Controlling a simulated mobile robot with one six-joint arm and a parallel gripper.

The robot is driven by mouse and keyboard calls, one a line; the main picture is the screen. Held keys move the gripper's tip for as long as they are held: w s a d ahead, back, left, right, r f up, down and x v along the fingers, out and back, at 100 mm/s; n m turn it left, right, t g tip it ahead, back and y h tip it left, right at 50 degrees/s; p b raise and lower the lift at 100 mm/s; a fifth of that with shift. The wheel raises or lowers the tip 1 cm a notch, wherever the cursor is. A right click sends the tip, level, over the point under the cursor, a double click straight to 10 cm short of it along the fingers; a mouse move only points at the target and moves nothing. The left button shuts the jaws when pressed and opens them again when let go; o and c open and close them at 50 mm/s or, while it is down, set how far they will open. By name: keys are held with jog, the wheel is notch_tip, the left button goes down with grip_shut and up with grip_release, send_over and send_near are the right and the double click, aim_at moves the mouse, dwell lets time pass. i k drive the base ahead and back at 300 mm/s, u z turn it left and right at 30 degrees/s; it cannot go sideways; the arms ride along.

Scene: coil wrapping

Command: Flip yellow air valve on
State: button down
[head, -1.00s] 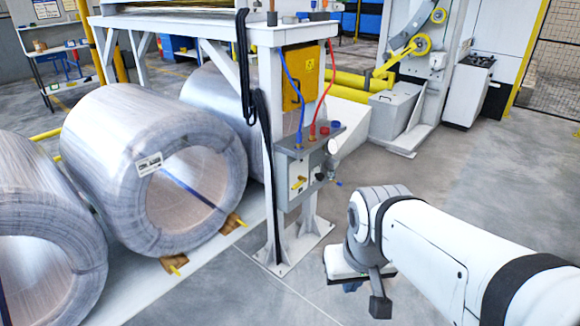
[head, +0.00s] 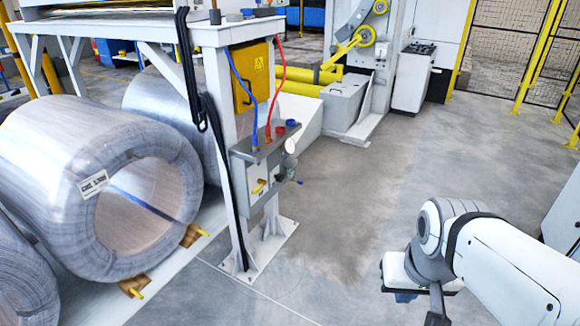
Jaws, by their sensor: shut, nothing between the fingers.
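The yellow air valve (head: 259,187) is a small yellow handle on the front of a grey pneumatic box (head: 262,165). The box is fixed to a white post of the machine frame, left of centre in the head view. A blue hose and a red hose run down to its top, and a round gauge sits at its right side. My gripper (head: 437,318) is at the lower right, cut by the bottom edge of the view. It is well to the right of the valve and touches nothing I can see. Its fingertips are mostly out of sight.
Large wrapped coils (head: 100,190) lie at the left on a pale base. A yellow box (head: 254,76) hangs above the pneumatic box. Black cables hang by the post. A grey bin (head: 345,102) and yellow rollers stand behind. The grey floor (head: 340,220) between post and arm is clear.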

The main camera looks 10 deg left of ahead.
aim_at(263, 182)
jog(key=u, duration=0.05)
jog(key=i, duration=1)
jog(key=z, duration=0.05)
